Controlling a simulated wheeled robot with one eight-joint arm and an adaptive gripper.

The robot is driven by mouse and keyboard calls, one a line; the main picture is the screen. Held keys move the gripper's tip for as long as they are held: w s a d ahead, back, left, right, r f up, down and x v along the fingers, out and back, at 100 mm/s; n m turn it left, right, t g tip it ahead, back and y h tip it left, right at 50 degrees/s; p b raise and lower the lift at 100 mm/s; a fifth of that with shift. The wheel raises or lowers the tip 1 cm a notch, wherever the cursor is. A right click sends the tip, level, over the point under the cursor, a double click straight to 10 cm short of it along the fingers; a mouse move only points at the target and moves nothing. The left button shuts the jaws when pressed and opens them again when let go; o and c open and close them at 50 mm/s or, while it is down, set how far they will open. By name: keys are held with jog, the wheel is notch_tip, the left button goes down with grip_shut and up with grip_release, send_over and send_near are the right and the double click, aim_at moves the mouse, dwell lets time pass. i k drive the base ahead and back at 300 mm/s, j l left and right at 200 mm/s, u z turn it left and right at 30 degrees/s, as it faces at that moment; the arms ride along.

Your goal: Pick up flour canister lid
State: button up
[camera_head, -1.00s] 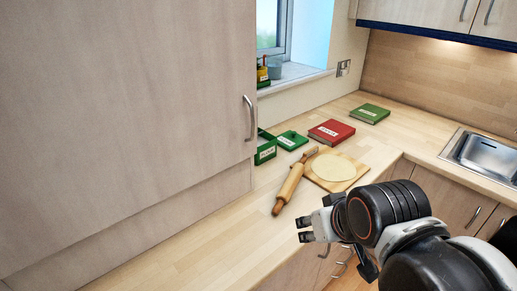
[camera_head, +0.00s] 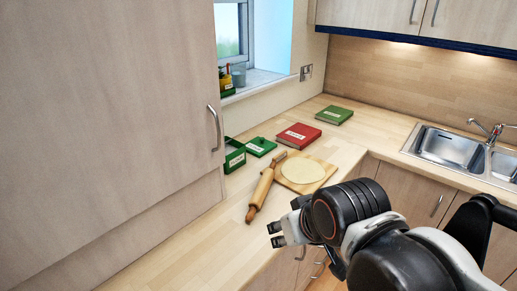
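The flour canister (camera_head: 235,157) is a green open box with a white label on the worktop, partly hidden by the tall cabinet. A flat green lid (camera_head: 261,146) with a white label and small knob lies beside it to the right. My gripper (camera_head: 276,234) is in front of them, near the front edge of the worktop, apart from both. Its two fingers are spread with nothing between them.
A red book (camera_head: 298,136) and a green book (camera_head: 334,115) lie behind. The tall cabinet (camera_head: 110,120) stands left. A sink (camera_head: 449,148) is at right.

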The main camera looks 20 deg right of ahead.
aim_at(258, 146)
jog(key=i+l, duration=0.2)
jog(key=l, duration=0.2)
jog(key=i+l+u, duration=0.1)
jog(key=i+l, duration=0.3)
jog(key=l, duration=0.35)
jog(key=i+l, duration=0.2)
jog(key=l, duration=0.2)
jog(key=i+l+u, duration=0.1)
jog(key=l, duration=0.3)
jog(key=i+l, duration=0.3)
jog(key=l+u, duration=0.05)
